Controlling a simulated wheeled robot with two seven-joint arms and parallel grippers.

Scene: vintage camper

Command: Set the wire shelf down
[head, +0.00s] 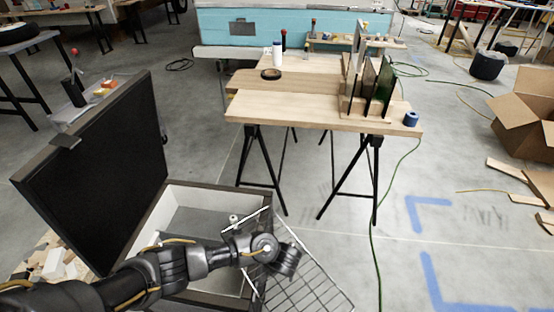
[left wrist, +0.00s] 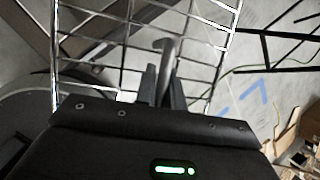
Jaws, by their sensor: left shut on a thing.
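The wire shelf (head: 312,283) is a metal grid at the bottom centre of the head view, tilted beside the right side of an open box. My left gripper (head: 285,262) is over its upper part, and the forearm hides some of the shelf and box. In the left wrist view the wire shelf (left wrist: 95,53) fills the upper left and middle, and my left gripper's fingers (left wrist: 163,84) are shut on it near a rounded metal bar. Whether the shelf touches the box or floor is unclear. My right gripper is in neither view.
The open box (head: 183,205) has pale inner walls and a raised black lid (head: 95,170). A wooden table (head: 300,92) on black trestles stands behind, carrying panels in a rack. A green cable (head: 372,240) crosses the floor. Bare floor lies right of the shelf; a cardboard carton (head: 525,115) stands far right.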

